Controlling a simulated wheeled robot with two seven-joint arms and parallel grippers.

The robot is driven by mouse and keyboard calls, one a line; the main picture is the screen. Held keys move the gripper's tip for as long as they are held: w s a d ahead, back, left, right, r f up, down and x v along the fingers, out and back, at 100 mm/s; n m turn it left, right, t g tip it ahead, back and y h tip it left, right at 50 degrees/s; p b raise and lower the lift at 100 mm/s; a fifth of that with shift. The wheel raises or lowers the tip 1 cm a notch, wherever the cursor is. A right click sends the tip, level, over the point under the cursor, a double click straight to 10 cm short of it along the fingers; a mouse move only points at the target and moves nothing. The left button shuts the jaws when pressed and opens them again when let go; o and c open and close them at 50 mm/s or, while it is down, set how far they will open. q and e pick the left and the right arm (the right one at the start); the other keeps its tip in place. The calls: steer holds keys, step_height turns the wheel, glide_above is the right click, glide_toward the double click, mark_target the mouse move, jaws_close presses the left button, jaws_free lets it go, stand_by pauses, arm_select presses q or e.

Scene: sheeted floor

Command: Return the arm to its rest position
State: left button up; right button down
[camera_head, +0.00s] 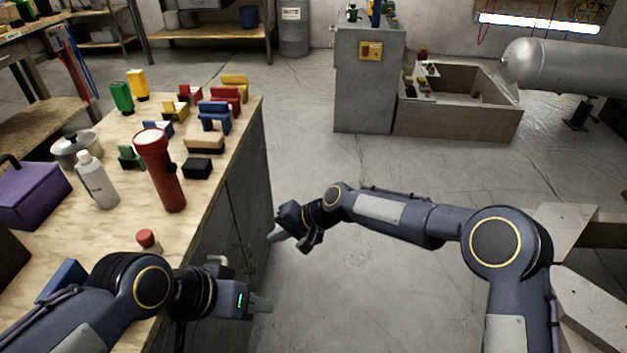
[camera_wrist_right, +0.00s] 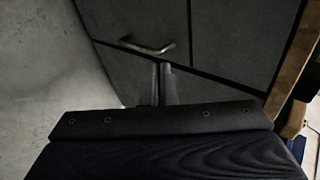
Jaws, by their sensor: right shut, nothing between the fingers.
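My right arm reaches in from the right of the head view. Its gripper (camera_head: 274,236) hangs in front of the workbench's grey side, over the floor. In the right wrist view its two fingers (camera_wrist_right: 160,84) are together with nothing between them, in front of a grey cabinet door with a metal handle (camera_wrist_right: 147,47). My left arm comes in at the lower left, across the bench's near edge. Its gripper (camera_head: 262,304) points right, past the bench edge; its finger gap is not clear from this angle. Nothing shows in its grasp.
The wooden bench (camera_head: 225,145) holds a red flashlight (camera_head: 160,170), a white bottle (camera_head: 96,180), a purple box (camera_head: 32,193), a pot and several coloured blocks. A grey cabinet (camera_head: 365,90) and an open crate (camera_head: 460,122) stand behind. The floor between (camera_head: 310,160) is clear.

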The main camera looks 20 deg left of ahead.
steer(key=s+d+r+t+h, duration=0.1)
steer(key=d+r, duration=0.4)
steer(key=d, duration=0.5)
steer(key=s+d+r+t+h, duration=0.15)
steer(key=d+r, duration=0.35)
steer(key=d, duration=0.6)
steer(key=d+r+t+h, duration=0.1)
steer(key=d+r+t, duration=0.1)
steer(key=d+r, duration=0.6)
steer(key=s+d+f+m+t+h, duration=0.1)
steer(key=s+d+f+m, duration=0.15)
steer(key=s+d, duration=0.7)
steer(key=s+d+f+m+t+h, duration=0.15)
steer(key=s+d+f, duration=0.25)
steer(key=s+d, duration=0.6)
step_height(320, 180, up, 27)
steer(key=a+p, duration=0.1)
steer(key=p, duration=2.5)
steer(key=shift+s+n, duration=0.4)
steer(key=shift+f, duration=0.1)
